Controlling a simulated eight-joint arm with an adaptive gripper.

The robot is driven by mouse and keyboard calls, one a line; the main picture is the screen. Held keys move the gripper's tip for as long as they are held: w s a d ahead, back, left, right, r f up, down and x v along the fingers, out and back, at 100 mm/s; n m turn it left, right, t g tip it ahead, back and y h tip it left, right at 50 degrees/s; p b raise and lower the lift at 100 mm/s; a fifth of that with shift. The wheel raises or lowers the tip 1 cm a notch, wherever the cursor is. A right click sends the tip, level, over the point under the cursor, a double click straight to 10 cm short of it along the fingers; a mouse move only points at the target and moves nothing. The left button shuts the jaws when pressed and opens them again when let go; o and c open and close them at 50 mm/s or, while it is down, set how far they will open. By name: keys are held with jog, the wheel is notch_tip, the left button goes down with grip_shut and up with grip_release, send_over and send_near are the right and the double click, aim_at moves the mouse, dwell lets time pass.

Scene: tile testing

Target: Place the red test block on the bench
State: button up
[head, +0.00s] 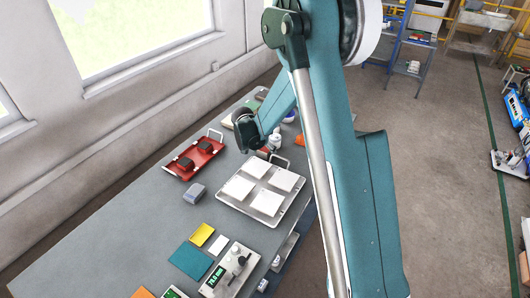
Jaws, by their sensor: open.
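The grey bench (150,215) runs along the wall below the window. A red tray (193,158) with a wire handle lies on its far left part, holding two dark blocks (205,147) that look reddish-black. I cannot tell which, if either, is the red test block. My gripper (264,150) is a small dark shape low over the bench, behind the white-tile tray and right of the red tray. It is open; its fingers are hard to make out.
A metal tray (233,205) with several white tiles stands at mid-bench. A grey block (195,193) lies to its left. Yellow (201,234) and teal (190,260) squares and a meter (230,270) lie nearer. Left bench surface is clear.

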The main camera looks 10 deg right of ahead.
aim_at(265, 151)
jog(key=c, duration=1.3)
jog(key=shift+r, duration=0.15)
jog(key=shift+r+p, duration=0.4)
jog(key=shift+r, duration=4.45)
jog(key=shift+s, duration=0.1)
jog(key=shift+s+f+n, duration=0.25)
jog(key=shift+s+n, duration=0.35)
jog(key=shift+s, duration=0.2)
jog(key=s+n+y, duration=0.1)
jog(key=s+n, duration=0.1)
jog(key=s, duration=0.1)
jog(key=s+n+t+y+b, duration=0.1)
jog(key=s+n, duration=0.1)
jog(key=s, duration=0.1)
jog(key=s+f+n+y, duration=0.1)
jog(key=s+n, duration=0.1)
jog(key=s, duration=0.2)
jog(key=shift+a+n+t+y, duration=0.3)
jog(key=shift+t, duration=0.1)
jog(key=shift+s+a+r+n+y+b, duration=0.15)
jog(key=shift+s+n+y+b, duration=0.15)
jog(key=shift+s+n, duration=0.4)
jog(key=shift+s, duration=0.1)
